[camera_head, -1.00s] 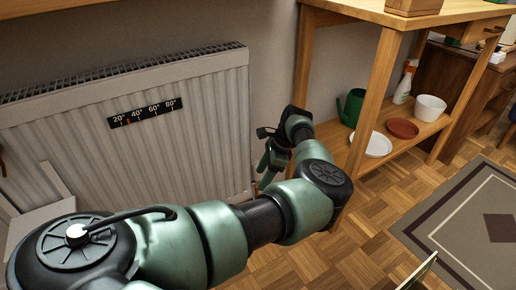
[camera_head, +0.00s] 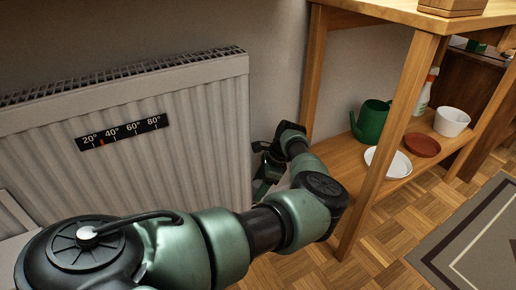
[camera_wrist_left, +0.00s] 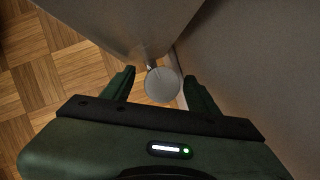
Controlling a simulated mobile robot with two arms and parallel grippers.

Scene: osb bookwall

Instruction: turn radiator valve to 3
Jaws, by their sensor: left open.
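The radiator valve (camera_wrist_left: 162,85) shows in the left wrist view as a round, pale knob seen end-on, beside the radiator's lower end. Its scale marks are too small to read. My left gripper (camera_wrist_left: 160,76) is open, with one dark green finger on each side of the knob. I cannot tell whether either finger touches it. In the head view my left gripper (camera_head: 266,180) points down at the right end of the white radiator (camera_head: 190,140). The valve is hidden there behind my gripper and arm. My right gripper is in neither current view.
A black temperature strip (camera_head: 122,132) is on the radiator. A wooden shelf unit (camera_head: 420,75) stands close to the right of my arm, holding a green watering can (camera_head: 372,122), a white plate (camera_head: 388,162), a brown dish (camera_head: 422,145) and a white pot (camera_head: 452,121). Parquet floor lies below.

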